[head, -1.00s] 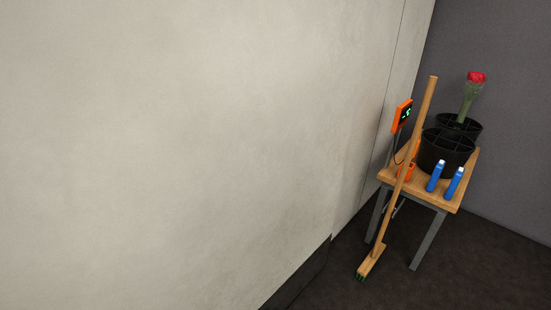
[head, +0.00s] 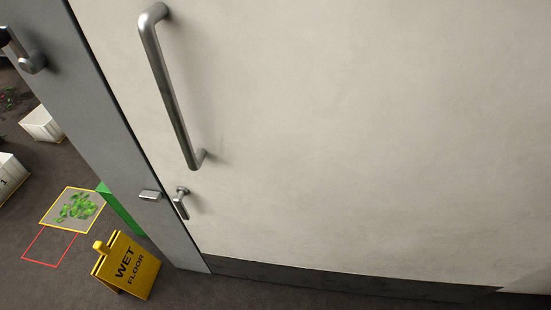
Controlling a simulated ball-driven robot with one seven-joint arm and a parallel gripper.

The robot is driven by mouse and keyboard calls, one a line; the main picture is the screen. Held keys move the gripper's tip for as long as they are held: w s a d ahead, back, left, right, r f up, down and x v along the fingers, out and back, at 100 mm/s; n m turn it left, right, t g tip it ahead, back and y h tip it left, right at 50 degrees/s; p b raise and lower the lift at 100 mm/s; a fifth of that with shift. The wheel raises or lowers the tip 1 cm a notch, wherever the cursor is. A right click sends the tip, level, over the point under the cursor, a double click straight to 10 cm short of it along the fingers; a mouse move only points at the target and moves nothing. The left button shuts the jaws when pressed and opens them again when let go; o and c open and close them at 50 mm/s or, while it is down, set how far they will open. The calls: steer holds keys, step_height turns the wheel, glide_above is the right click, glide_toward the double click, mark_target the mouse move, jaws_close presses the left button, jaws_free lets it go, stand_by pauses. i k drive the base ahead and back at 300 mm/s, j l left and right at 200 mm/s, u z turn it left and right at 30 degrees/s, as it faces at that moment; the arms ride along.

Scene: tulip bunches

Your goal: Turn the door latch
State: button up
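The door (head: 350,130) is a large pale panel that fills most of the head view. The door latch (head: 181,205) is a small metal lever low at the door's left edge, pointing mostly downward. Just left of it, a small metal block (head: 149,195) sits on the grey frame (head: 105,125). The latch lever and the block appear apart. A long metal pull handle (head: 172,90) is on the door above the latch. My gripper is not in view.
A yellow wet floor sign (head: 128,266) stands on the floor left of the door, below the latch. Behind it is a green piece (head: 121,208). A floor picture of green leaves (head: 75,207), a red outline and white boxes (head: 42,124) lie further left.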

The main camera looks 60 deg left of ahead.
mark_target(181, 191)
steer(key=u, duration=1.95)
